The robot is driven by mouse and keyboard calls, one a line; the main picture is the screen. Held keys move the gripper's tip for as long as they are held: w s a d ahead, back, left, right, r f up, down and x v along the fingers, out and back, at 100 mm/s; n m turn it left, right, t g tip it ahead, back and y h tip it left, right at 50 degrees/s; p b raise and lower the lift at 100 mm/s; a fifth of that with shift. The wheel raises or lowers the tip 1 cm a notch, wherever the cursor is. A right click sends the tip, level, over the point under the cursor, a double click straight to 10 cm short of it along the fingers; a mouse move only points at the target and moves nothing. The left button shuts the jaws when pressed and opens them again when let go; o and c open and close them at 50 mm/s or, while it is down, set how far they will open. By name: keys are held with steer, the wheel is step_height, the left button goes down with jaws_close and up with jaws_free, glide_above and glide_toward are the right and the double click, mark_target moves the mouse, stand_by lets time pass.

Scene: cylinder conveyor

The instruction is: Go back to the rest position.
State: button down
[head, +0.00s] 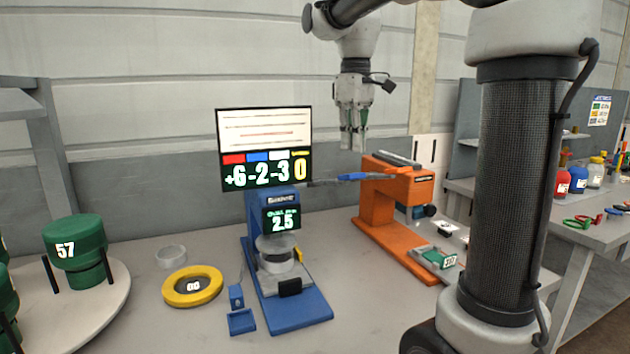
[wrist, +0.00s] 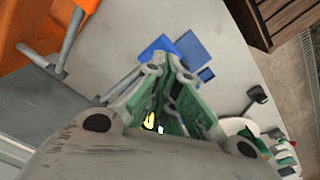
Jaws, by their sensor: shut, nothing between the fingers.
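My gripper (head: 353,140) hangs fingers down in the head view, high above the bench between the blue device and the orange machine. Its fingers are shut with nothing between them. It also shows in the wrist view (wrist: 172,62), with green pads on its grey fingers. No object is in contact with it in the head view.
A blue device (head: 308,306) reading 2.5 stands below a sign board (head: 264,140). An orange machine (head: 398,190) stands to its right. A yellow ring (head: 172,291), a clear ring (head: 171,256) and a green cylinder (head: 76,236) marked 57 are at left. Air around my gripper is clear.

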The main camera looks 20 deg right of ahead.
steer(key=s+f+m+t, duration=0.2)
steer(key=s+f, duration=0.4)
steer(key=s, duration=0.4)
steer(key=s+d+f+m+t, duration=0.1)
steer(key=s+f+m, duration=0.3)
steer(key=s, duration=0.5)
step_height(320, 180, down, 3)
steer(key=shift+s+d+r+t, duration=0.1)
steer(key=shift+s+d+t, duration=0.25)
steer(key=shift+t, duration=0.35)
stand_by(0.7)
steer(key=w+a+r+g, duration=0.1)
steer(key=w+r+g, duration=0.1)
steer(key=w+r, duration=0.7)
steer(key=w+a+r+g, duration=0.1)
steer(key=w+r+g, duration=0.1)
steer(key=w+r, duration=0.65)
steer(key=shift+w+d+f, duration=0.1)
steer(key=shift+w+f, duration=0.25)
steer(key=shift+f, duration=0.95)
steer(key=shift+w+f, duration=0.4)
steer(key=shift+f, duration=0.85)
steer(key=shift+w+d+f, duration=0.1)
steer(key=shift+w+f, duration=0.25)
steer(key=shift+f, duration=0.95)
